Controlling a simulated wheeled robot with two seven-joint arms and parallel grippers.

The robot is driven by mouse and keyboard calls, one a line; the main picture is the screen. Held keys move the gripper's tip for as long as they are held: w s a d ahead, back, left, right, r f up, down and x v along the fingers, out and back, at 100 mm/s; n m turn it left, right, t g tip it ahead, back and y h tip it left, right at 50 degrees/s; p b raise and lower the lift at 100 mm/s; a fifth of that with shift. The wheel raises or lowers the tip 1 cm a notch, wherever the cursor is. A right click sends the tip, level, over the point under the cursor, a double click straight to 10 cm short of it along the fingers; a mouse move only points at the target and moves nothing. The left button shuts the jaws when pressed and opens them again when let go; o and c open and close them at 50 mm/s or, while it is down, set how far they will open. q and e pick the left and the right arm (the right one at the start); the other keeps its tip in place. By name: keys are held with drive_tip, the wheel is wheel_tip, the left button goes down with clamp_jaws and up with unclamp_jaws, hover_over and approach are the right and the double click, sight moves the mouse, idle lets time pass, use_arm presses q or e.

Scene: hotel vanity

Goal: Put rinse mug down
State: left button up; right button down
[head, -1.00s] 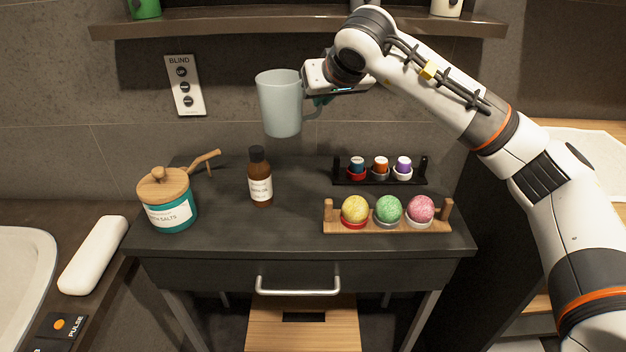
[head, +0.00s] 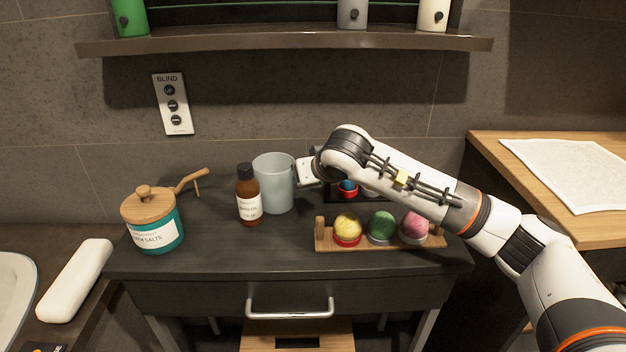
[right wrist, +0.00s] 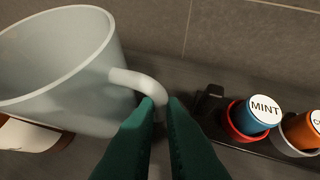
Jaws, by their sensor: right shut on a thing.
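The rinse mug (head: 275,184) is pale blue-grey and upright, at the back middle of the dark vanity top, just right of and behind the brown bath oil bottle. Its base is at the level of the top; I cannot tell whether it touches. In the right wrist view the mug (right wrist: 65,65) fills the left side, its handle reaching between my fingers. My right gripper (right wrist: 160,108) is shut on that handle, with green fingers. In the head view my right gripper (head: 303,171) is at the mug's right side. My left gripper is not in view.
The bath oil bottle (head: 248,197) stands close to the mug. A teal bath salts jar (head: 154,222) is at the left. A wooden rack (head: 382,241) with coloured balls is at the front right. A dark rack with small pots, one labelled MINT (right wrist: 262,110), is behind it, partly hidden by my arm.

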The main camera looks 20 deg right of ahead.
drive_tip(key=c, duration=2)
unclamp_jaws()
drive_tip(key=shift+f, duration=0.1)
drive_tip(key=o, duration=0.5)
